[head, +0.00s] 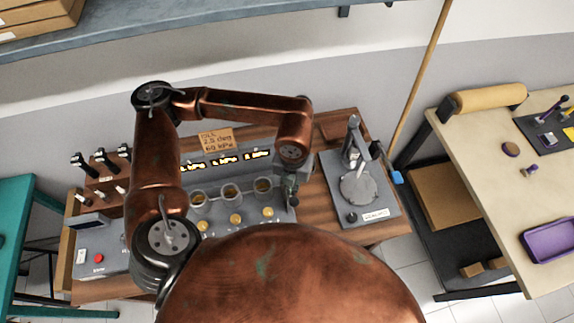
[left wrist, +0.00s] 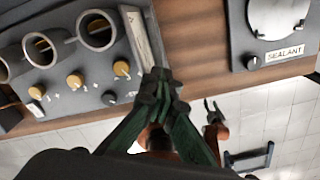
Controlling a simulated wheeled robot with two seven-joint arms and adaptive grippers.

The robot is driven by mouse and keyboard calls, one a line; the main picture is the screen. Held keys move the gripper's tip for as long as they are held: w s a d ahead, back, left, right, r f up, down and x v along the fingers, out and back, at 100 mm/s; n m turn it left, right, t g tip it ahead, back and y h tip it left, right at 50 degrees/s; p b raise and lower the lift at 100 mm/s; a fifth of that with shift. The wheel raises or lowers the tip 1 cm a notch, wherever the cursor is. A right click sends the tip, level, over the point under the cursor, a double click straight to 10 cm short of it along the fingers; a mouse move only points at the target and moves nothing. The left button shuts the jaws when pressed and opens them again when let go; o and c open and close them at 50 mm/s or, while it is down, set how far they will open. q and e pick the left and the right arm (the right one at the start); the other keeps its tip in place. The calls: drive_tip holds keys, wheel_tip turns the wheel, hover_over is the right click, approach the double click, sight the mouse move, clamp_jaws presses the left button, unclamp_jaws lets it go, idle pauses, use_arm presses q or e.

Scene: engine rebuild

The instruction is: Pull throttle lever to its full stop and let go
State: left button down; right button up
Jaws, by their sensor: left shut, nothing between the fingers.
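A grey bench unit (head: 230,211) has three round open bores and a row of brass knobs. My left gripper (head: 291,197) is shut and empty at the unit's right end. In the left wrist view its green fingers (left wrist: 158,82) meet at the lower end of a pale strip (left wrist: 142,38) along the unit's side. I cannot make out a throttle lever there; the fingers may hide it. My right gripper (left wrist: 211,105) shows in the left wrist view, apart from the bench over the floor, with its fingers spread.
A sealant stand (head: 360,187) is right of the unit on the wooden bench. Several black-handled levers (head: 103,157) stand at the left. An orange note (head: 217,141) is behind the unit. A side table (head: 500,190) holds a purple tray (head: 551,240).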

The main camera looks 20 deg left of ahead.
sight(295, 202)
use_arm(q)
drive_tip(key=shift+s, duration=0.15)
drive_tip(key=shift+s+d+f+b, duration=0.55)
drive_tip(key=shift+s+f+b, duration=0.05)
drive_tip(key=shift+s+b, duration=0.1)
drive_tip(key=shift+s+d+f+b, duration=0.55)
drive_tip(key=shift+s+f+b, duration=0.1)
drive_tip(key=shift+f+b, duration=0.15)
